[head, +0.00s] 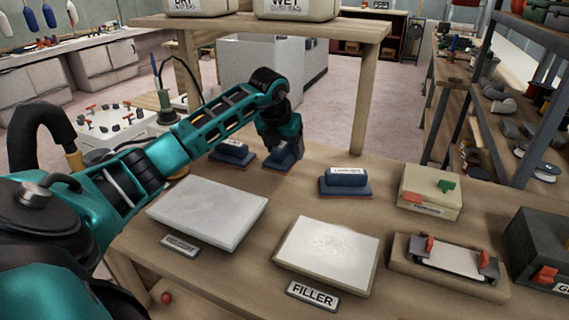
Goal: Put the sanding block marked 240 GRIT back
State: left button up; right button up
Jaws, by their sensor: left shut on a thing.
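Three blue sanding blocks stand in a row at the back of the wooden workbench (205,265). My left gripper (282,150) reaches down over the middle block (279,160) and is shut on it. This block is at the bench top; I cannot tell whether it touches the wood. Its label is hidden by the gripper. The left block (232,152) sits close beside it. The right block (346,182) stands apart with a white label on top. Both labels are too small to read surely. My right gripper is not in view.
Two pale boards (208,212) (327,255) lie in front, the nearer one with a FILLER plate (313,295). A beige box (430,192) and a wooden tray (405,268) are at the right. A wooden shelf (235,24) with DRY and WET bags stands behind.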

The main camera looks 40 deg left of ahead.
aim_at(285, 161)
pick_arm(q)
jog(key=shift+f, duration=2)
jog(key=shift+f, duration=0.1)
jog(key=o, duration=1)
jog(key=v, duration=1.1)
jog(key=shift+s+d+r, duration=0.1)
jog(key=shift+s+r, duration=0.15)
jog(key=shift+r, duration=0.3)
jog(key=shift+f, duration=0.1)
